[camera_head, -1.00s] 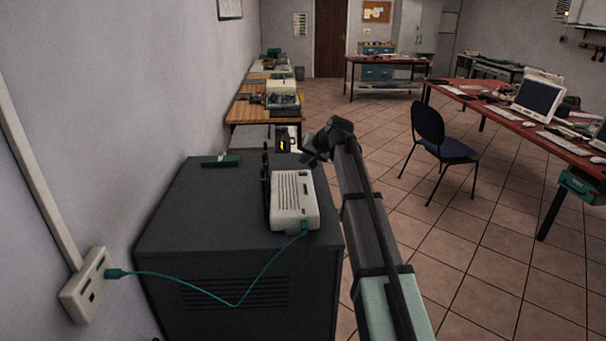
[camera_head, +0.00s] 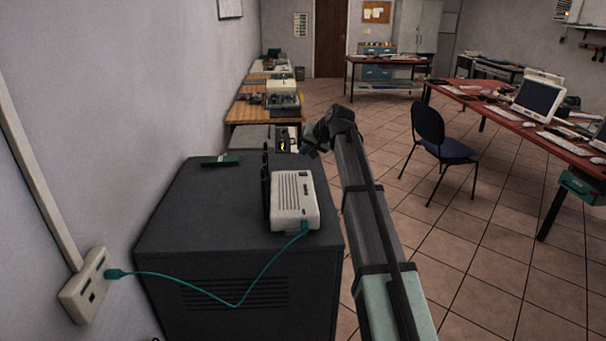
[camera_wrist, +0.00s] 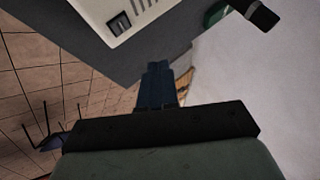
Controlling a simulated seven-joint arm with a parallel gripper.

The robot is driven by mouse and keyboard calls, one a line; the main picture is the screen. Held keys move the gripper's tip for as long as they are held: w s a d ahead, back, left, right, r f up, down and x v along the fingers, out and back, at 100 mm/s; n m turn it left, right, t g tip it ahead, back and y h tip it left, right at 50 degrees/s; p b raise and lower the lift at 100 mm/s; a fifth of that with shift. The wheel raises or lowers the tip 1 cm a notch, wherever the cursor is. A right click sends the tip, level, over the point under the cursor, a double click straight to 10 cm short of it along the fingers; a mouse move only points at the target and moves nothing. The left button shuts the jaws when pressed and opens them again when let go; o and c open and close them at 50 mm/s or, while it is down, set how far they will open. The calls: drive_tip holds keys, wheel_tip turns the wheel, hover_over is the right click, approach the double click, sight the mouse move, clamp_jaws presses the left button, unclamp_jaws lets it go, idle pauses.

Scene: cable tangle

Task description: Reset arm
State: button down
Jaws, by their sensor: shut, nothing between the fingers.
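My gripper (camera_head: 308,150) is beyond and to the right of the white device, out over the right side of the cabinet. In the wrist view its dark fingers (camera_wrist: 160,70) are together and empty. The white box-shaped device (camera_head: 293,200) with vents sits on the dark cabinet. A teal cable (camera_head: 236,304) runs from the wall outlet (camera_head: 88,288) and hangs in front of the cabinet. Its far plug (camera_head: 304,229) is at the device's near end. The device also shows in the wrist view (camera_wrist: 95,12), with a dark square port.
The dark grey cabinet (camera_head: 200,215) stands against the left wall. A small green box (camera_head: 220,161) lies at its back left. A dark upright object (camera_head: 266,185) stands beside the device.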

drive_tip(key=s+m, duration=0.1)
drive_tip(key=s, duration=0.5)
drive_tip(key=s+d+g+h, duration=0.1)
drive_tip(key=s, duration=0.5)
drive_tip(key=s+m+g, duration=0.1)
drive_tip(key=s, duration=0.6)
drive_tip(key=shift+s+d+m+h, duration=0.1)
drive_tip(key=shift+d+m+h, duration=0.2)
drive_tip(key=shift+h, duration=0.1)
drive_tip(key=s+d+f+m+g+h, duration=0.25)
drive_tip(key=s+f, duration=0.55)
drive_tip(key=s, duration=0.6)
drive_tip(key=s+d+f+n+g, duration=0.1)
drive_tip(key=s+f+g, duration=0.25)
drive_tip(key=f, duration=1.45)
drive_tip(key=s+d+f+n+g, duration=0.2)
drive_tip(key=s+f, duration=0.3)
drive_tip(key=f, duration=1.3)
drive_tip(key=s+d+f+n+g+h, duration=0.1)
drive_tip(key=s+f+n+g, duration=0.3)
drive_tip(key=s+f, duration=1.9)
drive_tip(key=s, duration=0.4)
drive_tip(key=shift+d+f, duration=0.4)
